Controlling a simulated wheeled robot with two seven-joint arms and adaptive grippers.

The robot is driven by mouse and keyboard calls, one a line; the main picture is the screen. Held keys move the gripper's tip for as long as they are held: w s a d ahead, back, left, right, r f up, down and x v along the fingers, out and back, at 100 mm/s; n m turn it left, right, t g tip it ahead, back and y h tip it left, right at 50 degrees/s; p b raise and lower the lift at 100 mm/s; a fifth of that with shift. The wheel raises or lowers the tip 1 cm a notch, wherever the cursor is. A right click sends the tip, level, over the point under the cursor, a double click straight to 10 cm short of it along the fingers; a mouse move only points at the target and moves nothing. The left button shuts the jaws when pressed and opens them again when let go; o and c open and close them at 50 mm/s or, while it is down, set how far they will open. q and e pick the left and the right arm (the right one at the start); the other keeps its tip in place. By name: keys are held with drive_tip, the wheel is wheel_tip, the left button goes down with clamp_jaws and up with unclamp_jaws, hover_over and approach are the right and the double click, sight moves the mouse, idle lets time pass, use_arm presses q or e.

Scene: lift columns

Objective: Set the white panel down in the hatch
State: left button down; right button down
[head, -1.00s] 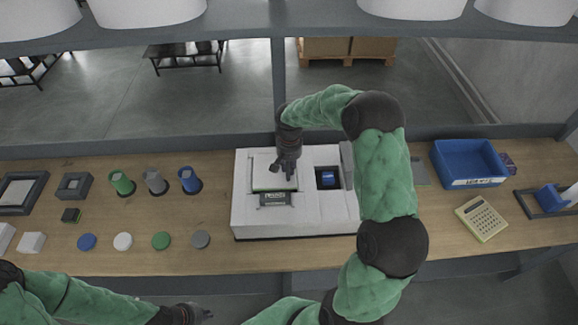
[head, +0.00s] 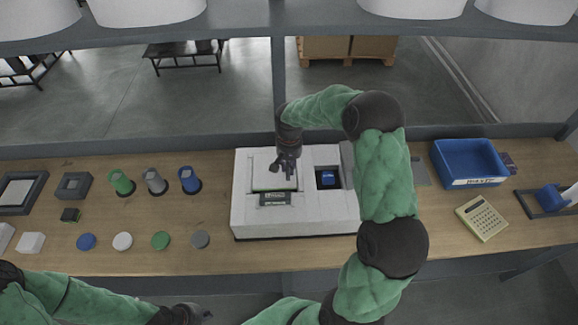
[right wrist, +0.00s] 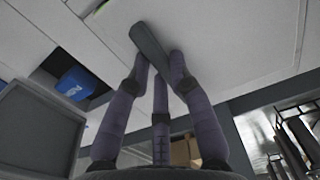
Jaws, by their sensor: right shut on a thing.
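The white panel (head: 265,180) lies over the hatch in the top of the white machine (head: 290,222). It shows as a pale plate with a dark line along its front edge; I cannot tell whether it sits fully flush. My right gripper (head: 283,168) points down at the panel and is shut on its dark handle. In the right wrist view the fingers close on the dark handle (right wrist: 150,42), which stands on the white panel (right wrist: 215,45). My left gripper (head: 203,315) is at the bottom edge, away from the table, and too small to judge.
A dark square opening with a blue block (head: 328,178) lies right of the panel. A blue tray (head: 470,183) and calculator (head: 481,218) stand at right. Several cups, discs and frames cover the left of the wooden table (head: 120,255).

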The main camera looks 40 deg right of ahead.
drive_tip(key=shift+f+b, duration=0.55)
idle(1.2)
drive_tip(key=c, duration=1)
unclamp_jaws()
drive_tip(key=shift+c, duration=0.2)
drive_tip(key=shift+r, duration=0.15)
drive_tip(key=shift+r+p, duration=2.05)
drive_tip(key=shift+r, duration=1.35)
